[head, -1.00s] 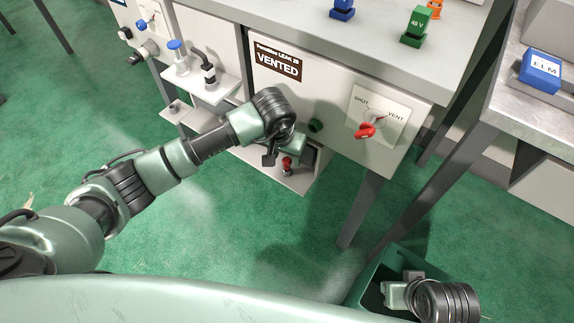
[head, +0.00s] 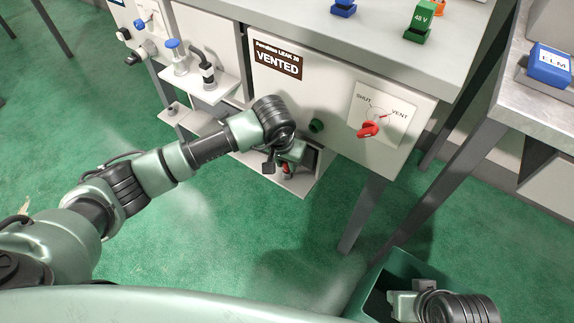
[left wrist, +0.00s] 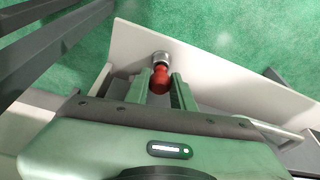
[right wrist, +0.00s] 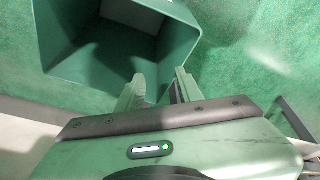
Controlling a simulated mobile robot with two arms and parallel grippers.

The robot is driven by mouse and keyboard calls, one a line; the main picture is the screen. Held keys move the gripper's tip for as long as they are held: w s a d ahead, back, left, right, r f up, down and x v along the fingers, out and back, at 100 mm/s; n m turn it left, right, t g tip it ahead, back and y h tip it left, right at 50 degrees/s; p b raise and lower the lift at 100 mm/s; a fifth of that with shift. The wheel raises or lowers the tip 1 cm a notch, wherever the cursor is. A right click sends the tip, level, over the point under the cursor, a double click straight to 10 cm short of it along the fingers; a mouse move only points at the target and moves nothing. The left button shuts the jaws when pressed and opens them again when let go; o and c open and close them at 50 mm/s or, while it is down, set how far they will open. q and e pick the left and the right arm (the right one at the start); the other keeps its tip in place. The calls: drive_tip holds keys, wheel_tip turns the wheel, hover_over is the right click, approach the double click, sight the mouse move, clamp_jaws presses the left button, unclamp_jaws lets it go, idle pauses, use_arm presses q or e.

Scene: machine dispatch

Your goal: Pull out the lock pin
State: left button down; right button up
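The lock pin has a red knob (left wrist: 160,80) and a silver collar, seen in the left wrist view. It also shows as a small red spot in the head view (head: 287,169), below the vented panel and largely covered by my left gripper. My left gripper (left wrist: 161,85) has its two fingers on either side of the red knob, with no clear gap, so it looks shut on it. The collar sits against the pale bracket wall (left wrist: 205,75). My right gripper (right wrist: 160,86) is open and empty above a green bin.
The green bin (right wrist: 188,45) stands on the floor below. Table legs stand to the right.

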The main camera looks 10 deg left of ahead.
use_arm(q)
drive_tip(key=shift+w+r+p, duration=0.1)
drive_tip(key=shift+r+p, duration=0.25)
drive_tip(key=shift+r, duration=0.2)
drive_tip(key=shift+r+p, duration=0.3)
drive_tip(key=shift+r, duration=0.5)
use_arm(e)
drive_tip(key=shift+w+r, duration=0.1)
drive_tip(key=shift+r, duration=0.5)
use_arm(q)
drive_tip(key=shift+r, duration=0.25)
drive_tip(key=shift+r+p, duration=0.5)
drive_tip(key=shift+p, duration=0.05)
drive_tip(key=shift+r+p, duration=0.35)
drive_tip(key=shift+r, duration=0.65)
use_arm(e)
drive_tip(key=x, duration=0.6)
drive_tip(key=shift+f, duration=0.3)
drive_tip(key=shift+a, duration=0.1)
